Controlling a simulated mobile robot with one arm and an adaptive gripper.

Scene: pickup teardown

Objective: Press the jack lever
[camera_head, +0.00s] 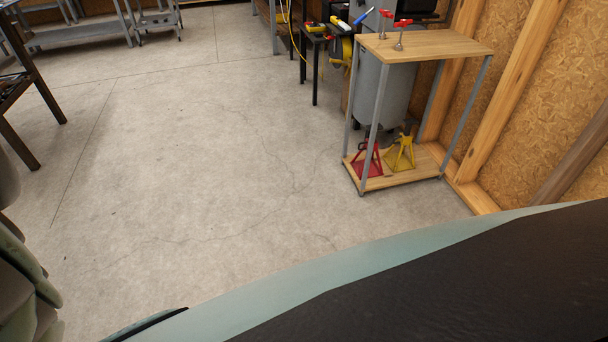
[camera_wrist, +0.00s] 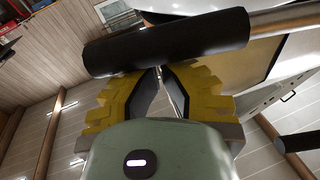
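A thick black cylindrical grip (camera_wrist: 168,42) on a grey metal rod (camera_wrist: 285,20) lies across the upper part of the wrist view; it looks like the jack lever. My gripper (camera_wrist: 160,70), with stepped yellow fingers and dark inner pads, points up at the grip. Its fingers converge to a narrow tip right at the grip's lower edge. The tips look closed together, with nothing seen held between them. The grip hides the very ends, so I cannot tell whether they touch it. Neither my gripper nor the lever shows in the head view.
A large dark surface with a pale green edge (camera_head: 290,292) fills the lower right of the head view. A wooden-topped stand (camera_head: 425,44) holds a red jack stand (camera_head: 367,160) and a yellow jack stand (camera_head: 402,154) on its lower shelf. The concrete floor (camera_head: 200,150) is clear.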

